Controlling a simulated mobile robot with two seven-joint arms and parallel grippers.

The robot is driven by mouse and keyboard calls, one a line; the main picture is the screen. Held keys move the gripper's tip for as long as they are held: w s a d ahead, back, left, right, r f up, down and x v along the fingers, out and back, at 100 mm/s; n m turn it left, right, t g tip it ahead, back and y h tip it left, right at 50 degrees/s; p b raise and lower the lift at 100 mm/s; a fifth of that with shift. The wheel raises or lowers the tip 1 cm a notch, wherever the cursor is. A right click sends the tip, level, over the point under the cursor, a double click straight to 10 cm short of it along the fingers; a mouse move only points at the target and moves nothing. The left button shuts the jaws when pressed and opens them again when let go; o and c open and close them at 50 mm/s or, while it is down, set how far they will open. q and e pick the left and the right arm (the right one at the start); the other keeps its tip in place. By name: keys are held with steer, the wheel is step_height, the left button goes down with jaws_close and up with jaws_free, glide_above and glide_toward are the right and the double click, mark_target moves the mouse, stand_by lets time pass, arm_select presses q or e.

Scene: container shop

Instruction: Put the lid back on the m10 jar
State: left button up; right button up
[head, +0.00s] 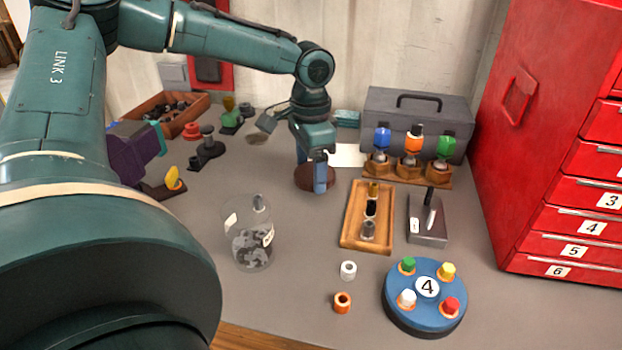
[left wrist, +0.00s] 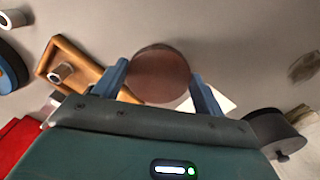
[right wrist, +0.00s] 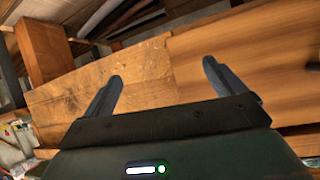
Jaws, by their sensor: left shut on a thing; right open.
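A clear jar (head: 248,245) with grey pieces inside stands upright on the bench, left of centre in the head view. Its top looks uncovered; I cannot read its label. My left gripper (head: 321,184) is behind and to the right of the jar, pointing down, shut on a round reddish-brown lid (head: 305,179). In the left wrist view the lid (left wrist: 160,74) sits between the fingers of the left gripper (left wrist: 159,78). I cannot tell whether it touches the bench. My right gripper (right wrist: 162,75) is open and empty in the right wrist view, facing wooden boards.
A wooden tray (head: 346,238) with small parts lies right of the jar. A blue turntable (head: 425,320), white ring (head: 348,270) and orange ring (head: 342,302) are in front. A grey toolbox (head: 445,110) and red cabinet (head: 555,130) bound the bench. Space between jar and lid is clear.

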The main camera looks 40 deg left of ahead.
mark_target(310, 173)
arm_select(q)
step_height(310, 173, up, 7)
steer(key=shift+f, duration=0.15)
